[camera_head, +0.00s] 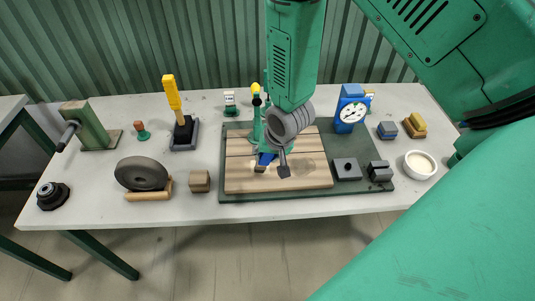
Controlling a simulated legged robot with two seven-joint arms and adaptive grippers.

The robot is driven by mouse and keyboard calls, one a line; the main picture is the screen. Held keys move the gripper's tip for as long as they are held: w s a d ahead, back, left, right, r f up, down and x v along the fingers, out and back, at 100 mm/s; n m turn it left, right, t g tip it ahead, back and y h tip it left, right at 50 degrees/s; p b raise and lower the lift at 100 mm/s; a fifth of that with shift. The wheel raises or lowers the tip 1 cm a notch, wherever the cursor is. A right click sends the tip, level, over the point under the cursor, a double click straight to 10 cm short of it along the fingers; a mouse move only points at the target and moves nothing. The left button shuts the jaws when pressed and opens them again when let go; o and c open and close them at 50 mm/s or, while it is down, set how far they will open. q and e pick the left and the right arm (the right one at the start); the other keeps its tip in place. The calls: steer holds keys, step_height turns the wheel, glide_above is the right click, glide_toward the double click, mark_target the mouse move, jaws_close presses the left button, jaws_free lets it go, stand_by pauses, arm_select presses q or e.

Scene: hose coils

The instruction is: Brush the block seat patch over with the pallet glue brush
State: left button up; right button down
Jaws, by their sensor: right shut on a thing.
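The pallet (240,180) is a light wooden plank board on a dark green mat, at the middle of the table. A slightly darker round area (312,166) shows on its right half; I cannot tell whether this is the block seat patch or a shadow. My right gripper (273,165) comes down from above over the pallet's middle. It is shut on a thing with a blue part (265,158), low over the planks. This may be the glue brush, but the gripper hides most of it, and contact with the wood is unclear. My left gripper is out of view.
A yellow-handled tool (173,92) stands in a dark holder at left. A blue dial device (350,108), grey blocks (346,169) and white bowl (420,164) are at right.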

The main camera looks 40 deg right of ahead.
steer(key=shift+w+a, duration=0.45)
steer(key=shift+a, duration=0.35)
steer(key=shift+w+a, duration=0.45)
steer(key=shift+a, duration=0.3)
steer(key=shift+d, duration=0.1)
steer(key=shift+w+d, duration=0.45)
steer(key=shift+w, duration=0.2)
steer(key=shift+w+d, duration=0.45)
steer(key=shift+w, duration=0.2)
steer(key=shift+s, duration=0.1)
steer(key=shift+s+d+p, duration=0.3)
steer(key=shift+s+d, duration=0.25)
steer(key=shift+d, duration=0.25)
steer(key=shift+s+d, duration=0.3)
steer(key=shift+d, duration=0.25)
steer(key=shift+s+d, duration=0.3)
steer(key=shift+d, duration=0.2)
steer(key=shift+a, duration=0.15)
